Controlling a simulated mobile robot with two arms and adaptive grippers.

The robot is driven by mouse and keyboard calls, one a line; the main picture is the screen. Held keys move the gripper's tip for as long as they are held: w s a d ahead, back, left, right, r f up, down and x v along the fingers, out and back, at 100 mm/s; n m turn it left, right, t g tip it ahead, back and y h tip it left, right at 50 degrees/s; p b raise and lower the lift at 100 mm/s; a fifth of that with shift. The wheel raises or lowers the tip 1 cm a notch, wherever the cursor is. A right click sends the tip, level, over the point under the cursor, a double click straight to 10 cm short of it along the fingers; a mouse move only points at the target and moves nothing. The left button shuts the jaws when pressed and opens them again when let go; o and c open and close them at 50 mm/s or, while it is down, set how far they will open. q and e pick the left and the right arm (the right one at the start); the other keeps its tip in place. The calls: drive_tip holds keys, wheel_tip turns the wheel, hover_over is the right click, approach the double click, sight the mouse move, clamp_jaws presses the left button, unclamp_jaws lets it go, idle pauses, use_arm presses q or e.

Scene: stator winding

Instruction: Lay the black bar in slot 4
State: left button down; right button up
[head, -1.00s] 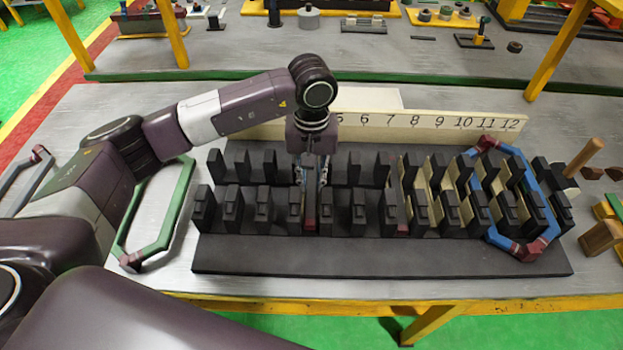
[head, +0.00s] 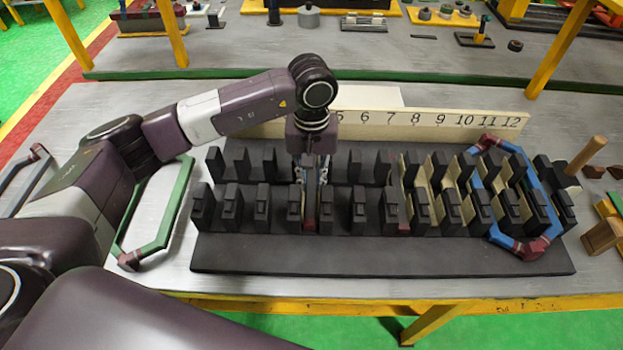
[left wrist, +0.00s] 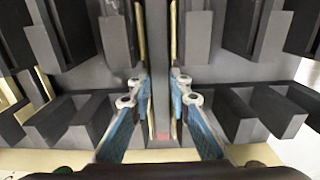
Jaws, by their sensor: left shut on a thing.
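My left gripper (head: 314,188) reaches straight down into the dark slotted block (head: 380,258), between two rows of upright black teeth. It is shut on a slim dark bar (left wrist: 161,85) with a red end, which runs lengthwise between the two fingers in the left wrist view. The bar's red end (head: 310,224) shows between two front teeth, just left of below the number 5. My arm hides the lower numbers on the strip, so the slot's number cannot be read. Whether the bar touches the slot floor is unclear. My right gripper is not in view.
A cream number strip (head: 430,118) stands behind the block. A blue loop (head: 550,196) with red ends sits over the right-hand teeth, and pale liners fill several slots there. A green loop (head: 180,205) lies on the table at left. Wooden pieces (head: 601,238) lie at far right.

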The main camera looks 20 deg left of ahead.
sight(311, 185)
use_arm(q)
drive_tip(key=shift+f, duration=0.15)
drive_tip(key=c, duration=1.7)
unclamp_jaws()
drive_tip(key=shift+r, duration=0.25)
drive_tip(key=shift+r, duration=0.55)
wheel_tip(311, 185, up, 8)
drive_tip(key=shift+f+p, duration=0.25)
drive_tip(key=shift+p, duration=1)
